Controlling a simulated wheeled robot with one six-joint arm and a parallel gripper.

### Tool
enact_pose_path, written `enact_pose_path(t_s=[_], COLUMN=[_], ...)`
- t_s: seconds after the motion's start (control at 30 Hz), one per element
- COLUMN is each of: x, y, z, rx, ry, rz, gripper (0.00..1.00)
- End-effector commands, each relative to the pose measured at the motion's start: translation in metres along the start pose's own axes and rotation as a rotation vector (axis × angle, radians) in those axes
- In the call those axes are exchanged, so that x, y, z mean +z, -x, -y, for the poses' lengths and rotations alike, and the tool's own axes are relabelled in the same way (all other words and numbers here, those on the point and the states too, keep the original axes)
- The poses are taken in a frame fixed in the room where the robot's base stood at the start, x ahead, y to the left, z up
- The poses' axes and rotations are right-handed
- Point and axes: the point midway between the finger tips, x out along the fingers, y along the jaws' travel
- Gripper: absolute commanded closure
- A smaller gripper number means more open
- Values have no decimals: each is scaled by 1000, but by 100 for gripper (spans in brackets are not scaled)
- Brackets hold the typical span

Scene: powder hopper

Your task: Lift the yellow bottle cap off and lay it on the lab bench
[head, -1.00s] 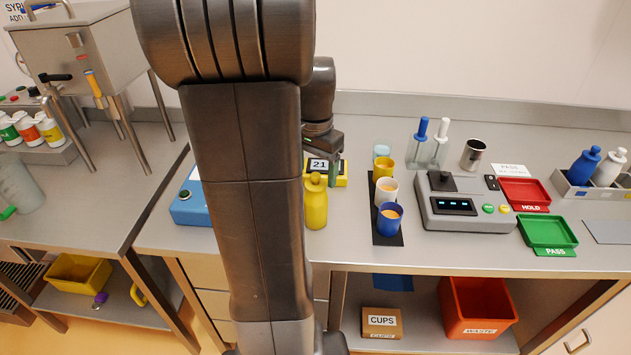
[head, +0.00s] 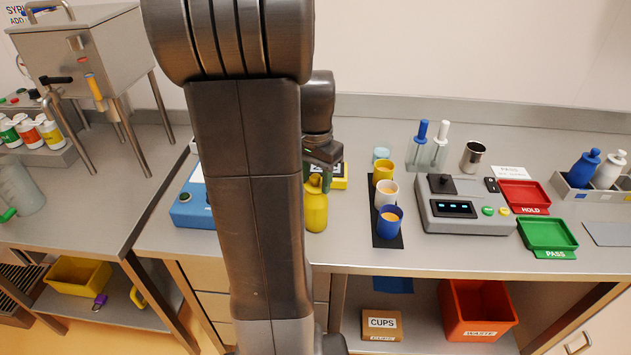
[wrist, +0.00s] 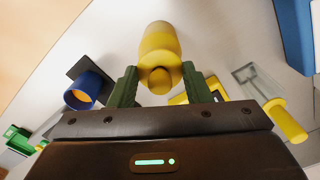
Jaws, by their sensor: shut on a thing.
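The yellow bottle (head: 316,211) stands upright on the lab bench (head: 345,250), just right of my arm in the head view. Its body also shows in the wrist view (wrist: 160,42). The yellow bottle cap (wrist: 160,79) sits at the bottle's top, between my green fingers. My gripper (head: 319,180) is at cap height and shut on the cap. In the head view the fingers partly cover the cap. I see no clear gap between cap and bottle.
A yellow counter box (head: 340,176) stands close behind the bottle. Right of it are a yellow cup (head: 384,170), a white cup (head: 387,193) and a blue cup (head: 389,220) on a dark strip. Bare bench lies in front of the bottle. A blue device (head: 192,207) is at left.

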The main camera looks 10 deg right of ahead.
Motion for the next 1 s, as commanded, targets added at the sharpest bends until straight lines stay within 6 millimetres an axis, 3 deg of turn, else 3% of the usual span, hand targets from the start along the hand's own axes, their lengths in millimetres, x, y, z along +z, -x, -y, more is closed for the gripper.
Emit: enact_pose_path(t_s=[0.5,1.0], x=[0,0], y=[89,121], z=[0,0], rx=[-3,-1], ry=[0,0], rz=[-3,-1], gripper=[78,78])
